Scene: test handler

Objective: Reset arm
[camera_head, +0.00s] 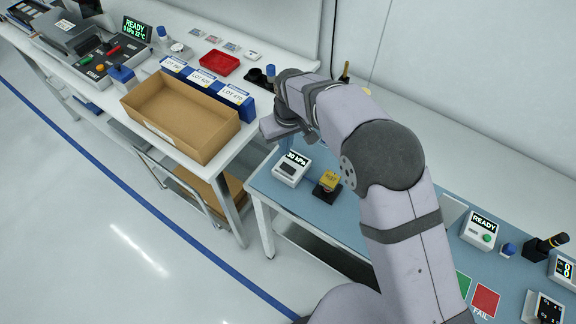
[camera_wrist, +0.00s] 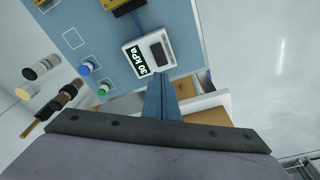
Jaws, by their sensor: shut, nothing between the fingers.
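My arm reaches up from the bottom of the head view and bends over toward the left. My gripper (camera_wrist: 160,98) shows in the wrist view as two blue fingers pressed together, with nothing between them.
A yellow-topped block (camera_head: 328,181) sits right of the gauge box. A cardboard box (camera_head: 180,117), blue lot bins (camera_head: 203,78) and a red tray (camera_head: 220,62) stand on the white table. A READY box (camera_head: 479,230) and green and red pads (camera_head: 485,300) are on the right. The floor at left is clear.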

